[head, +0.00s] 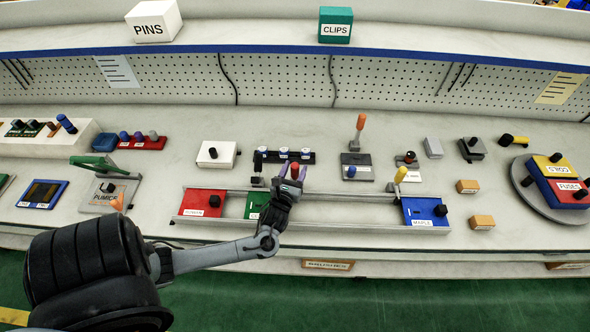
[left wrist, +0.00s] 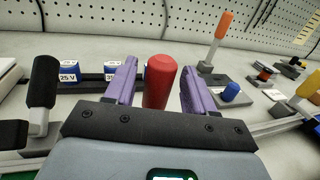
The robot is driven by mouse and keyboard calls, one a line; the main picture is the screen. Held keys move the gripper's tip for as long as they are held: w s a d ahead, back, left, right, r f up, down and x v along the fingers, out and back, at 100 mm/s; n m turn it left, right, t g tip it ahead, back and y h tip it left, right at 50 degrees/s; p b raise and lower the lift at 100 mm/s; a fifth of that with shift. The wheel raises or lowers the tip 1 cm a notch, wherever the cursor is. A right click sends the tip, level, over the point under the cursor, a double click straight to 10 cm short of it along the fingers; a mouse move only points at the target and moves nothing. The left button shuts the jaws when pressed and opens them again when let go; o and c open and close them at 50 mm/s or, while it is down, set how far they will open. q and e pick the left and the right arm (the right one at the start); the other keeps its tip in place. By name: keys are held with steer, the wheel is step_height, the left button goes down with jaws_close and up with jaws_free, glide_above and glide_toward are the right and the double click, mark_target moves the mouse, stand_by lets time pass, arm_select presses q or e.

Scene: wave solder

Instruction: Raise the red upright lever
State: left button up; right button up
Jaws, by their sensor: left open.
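The red lever (left wrist: 160,82) shows in the left wrist view as an upright rounded red handle. Its top also shows in the head view (head: 294,168) between my fingertips. My left gripper (head: 293,172) is open over the sliding rail at the middle of the bench. In the left wrist view its two purple fingers (left wrist: 160,85) stand either side of the red handle, with a gap on each side. The lever's lower part and base are hidden by my gripper. My right gripper is not in view.
Close by are a green block (head: 255,204) on the rail, a black strip with blue pieces (head: 270,156) behind, and a black-handled lever (left wrist: 43,85) at left in the wrist view. An orange-topped lever (head: 360,124) and a yellow lever (head: 400,175) stand to the right.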

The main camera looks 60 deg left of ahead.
arm_select(q)
steer(key=shift+w+a, duration=0.3)
jaws_close()
stand_by(0.3)
